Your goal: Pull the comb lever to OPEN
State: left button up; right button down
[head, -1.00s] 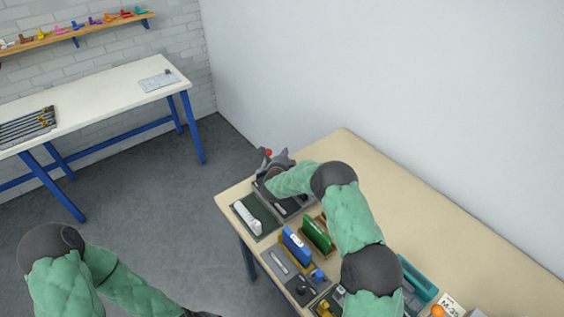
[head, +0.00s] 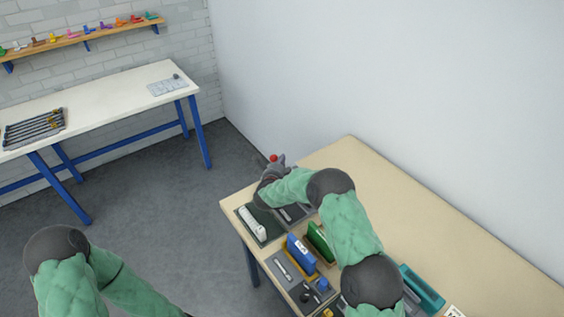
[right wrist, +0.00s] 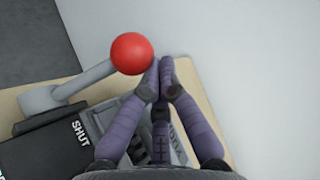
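The comb lever is a grey arm (right wrist: 85,82) with a red ball knob (right wrist: 131,53) in the right wrist view. Its dark base carries the word SHUT (right wrist: 80,131); other lettering is partly hidden behind my fingers. The knob also shows in the head view (head: 273,158) at the table's far left end. My right gripper (right wrist: 161,72) has its fingertips together, just right of the knob, with nothing visible between them. Whether a finger touches the knob I cannot tell. The right gripper also shows in the head view (head: 280,165). My left gripper is outside the frame.
On the wooden table (head: 400,190) stand a white device (head: 251,222), a blue binder-like item (head: 299,254) and a green one (head: 320,241), close to my right arm. A white bench (head: 105,95) stands at the back left.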

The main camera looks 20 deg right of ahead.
jog(key=shift+s+a+r+n+t+h+b, duration=0.25)
jog(key=shift+s+a+n+t+b, duration=0.35)
jog(key=shift+a+b, duration=1.25)
jog(key=shift+s+a+r+n+t+h+b, duration=0.1)
jog(key=shift+s+a+n+t+h+b, duration=0.75)
jog(key=shift+b, duration=1.65)
jog(key=shift+s+a+r+n+t+y+b, duration=0.15)
jog(key=shift+a+n+t+b, duration=0.3)
jog(key=shift+a+b, duration=1.5)
jog(key=shift+d, duration=0.2)
jog(key=shift+a+f, duration=0.1)
jog(key=shift+s+a+f, duration=0.1)
jog(key=shift+s, duration=0.1)
jog(key=v, duration=1.1)
jog(key=shift+s, duration=0.2)
